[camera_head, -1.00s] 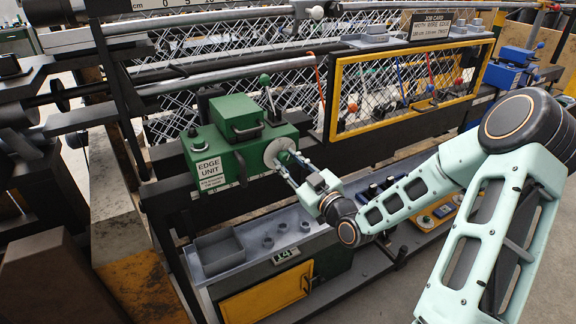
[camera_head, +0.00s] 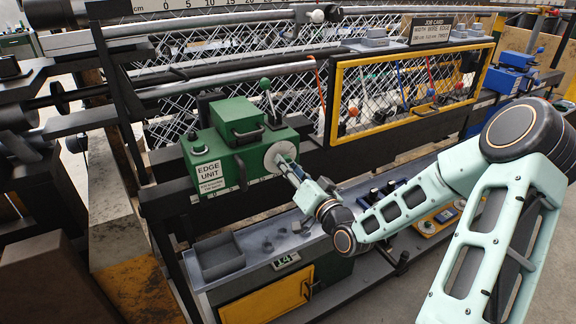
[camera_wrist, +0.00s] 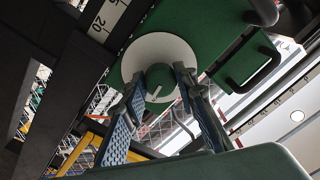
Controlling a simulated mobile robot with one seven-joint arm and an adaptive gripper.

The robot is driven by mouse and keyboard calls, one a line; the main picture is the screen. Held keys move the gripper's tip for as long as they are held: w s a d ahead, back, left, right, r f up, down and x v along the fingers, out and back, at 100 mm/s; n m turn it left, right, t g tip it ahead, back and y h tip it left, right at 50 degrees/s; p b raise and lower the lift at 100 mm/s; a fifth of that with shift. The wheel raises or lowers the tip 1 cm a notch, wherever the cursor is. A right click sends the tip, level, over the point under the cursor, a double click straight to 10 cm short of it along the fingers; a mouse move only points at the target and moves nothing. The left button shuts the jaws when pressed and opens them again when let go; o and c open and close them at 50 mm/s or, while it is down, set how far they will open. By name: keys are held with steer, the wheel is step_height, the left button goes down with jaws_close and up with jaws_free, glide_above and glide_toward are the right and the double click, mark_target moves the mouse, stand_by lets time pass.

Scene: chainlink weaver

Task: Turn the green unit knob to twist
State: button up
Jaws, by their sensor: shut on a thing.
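The green edge unit (camera_head: 225,152) is a box on the rail of the machine, with a white "EDGE UNIT" label on its front. Its knob sits on a pale round dial (camera_head: 281,154) at the box's right side. In the wrist view the green knob (camera_wrist: 158,79) shows a white pointer line in front of the white dial (camera_wrist: 135,62). My gripper (camera_head: 287,164) reaches the knob from the lower right. In the wrist view its two fingers (camera_wrist: 160,98) lie on either side of the knob, shut on it. The dial's markings are too small to read.
A green-balled lever (camera_head: 265,85) stands just behind the knob. A yellow-framed mesh guard (camera_head: 335,110) is to the right. Below is a grey bench with an open tray (camera_head: 222,262). A blue unit (camera_head: 515,70) stands at the far right.

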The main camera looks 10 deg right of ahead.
steer(key=shift+a+m+h+p, duration=0.1)
steer(key=shift+m+h+p, duration=0.45)
steer(key=shift+m, duration=3.75)
steer(key=o, duration=1.2)
steer(key=shift+c, duration=0.2)
steer(key=v, duration=0.7)
steer(key=shift+s, duration=0.3)
steer(key=shift+f, duration=0.1)
